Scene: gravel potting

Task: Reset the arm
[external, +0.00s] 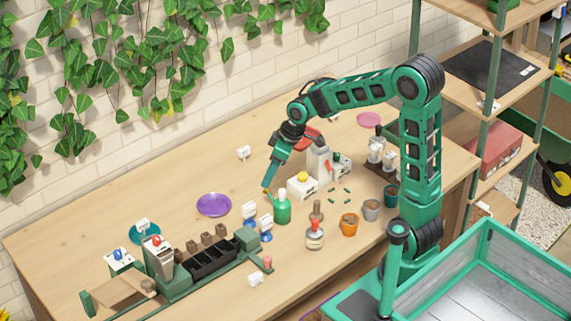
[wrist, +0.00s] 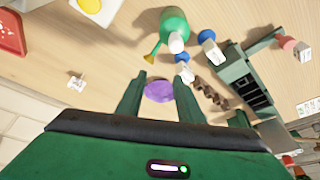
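My arm (external: 420,150) reaches left over the wooden table (external: 330,265), with its wrist pointing down. My gripper (external: 267,187) hangs above the table, just up and left of a green watering can (external: 282,211). In the wrist view my gripper (wrist: 158,96) has its two fingers spread apart. No held object shows between them. A purple saucer (wrist: 158,91) shows through the gap, well beyond the fingertips. The green watering can (wrist: 174,27) with its yellow spout is at the top of the wrist view. I cannot tell whether a finger touches it.
A dark green potting rack (external: 212,262) with several brown blocks stands at the left. An orange pot (external: 349,224), a grey pot (external: 371,210) and a white dispenser (external: 317,160) stand right of my gripper. The purple saucer (external: 214,205) lies left. A shelf stands at the right.

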